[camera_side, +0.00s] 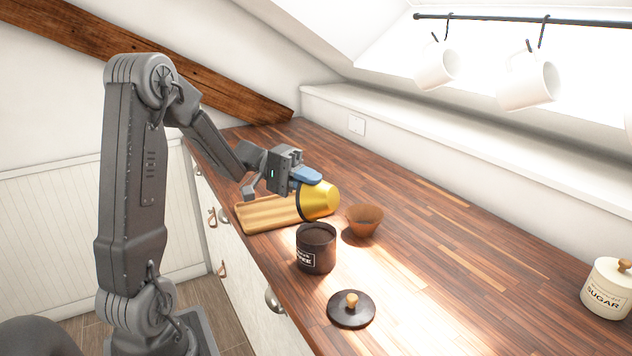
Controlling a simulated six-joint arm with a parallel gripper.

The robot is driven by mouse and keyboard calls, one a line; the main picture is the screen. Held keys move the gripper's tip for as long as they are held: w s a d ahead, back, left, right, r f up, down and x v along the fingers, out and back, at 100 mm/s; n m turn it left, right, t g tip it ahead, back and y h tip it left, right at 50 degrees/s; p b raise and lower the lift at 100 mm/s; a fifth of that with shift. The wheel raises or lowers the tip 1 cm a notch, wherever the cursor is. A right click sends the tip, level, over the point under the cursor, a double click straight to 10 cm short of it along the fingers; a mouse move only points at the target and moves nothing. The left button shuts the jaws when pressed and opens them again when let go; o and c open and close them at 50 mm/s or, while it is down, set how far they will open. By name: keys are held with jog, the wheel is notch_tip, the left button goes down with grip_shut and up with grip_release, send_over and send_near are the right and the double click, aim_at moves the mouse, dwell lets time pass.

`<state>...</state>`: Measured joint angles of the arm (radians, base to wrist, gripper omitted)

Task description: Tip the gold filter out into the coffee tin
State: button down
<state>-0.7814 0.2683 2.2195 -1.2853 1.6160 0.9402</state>
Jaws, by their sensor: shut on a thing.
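My gripper (297,187) is shut on the gold filter (321,201), a shiny gold cup with a dark rim. The filter is tilted on its side, its dark rim facing down and to the left, its rounded gold end to the right. It shows just above and behind the coffee tin (316,255), a dark open tin with a white label, standing upright on the counter. The tin's opening looks dark inside. The inside of the filter is hidden from this side.
A striped wooden board (262,215) lies behind the tin, partly under my gripper. A brown cone-shaped bowl (364,220) stands right of the tin. A dark lid with a wooden knob (351,309) lies in front. A sugar jar (607,289) stands far right. White mugs (529,82) hang above.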

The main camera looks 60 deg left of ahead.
aim_at(303, 188)
jog(key=shift+s+a+f+t+h, duration=0.2)
jog(key=shift+s+a+t+h, duration=0.2)
jog(key=shift+a+h, duration=0.3)
jog(key=shift+s+a+f+t+h, duration=0.25)
jog(key=shift+a+t+h, duration=0.25)
jog(key=shift+h, duration=0.3)
dwell(0.8)
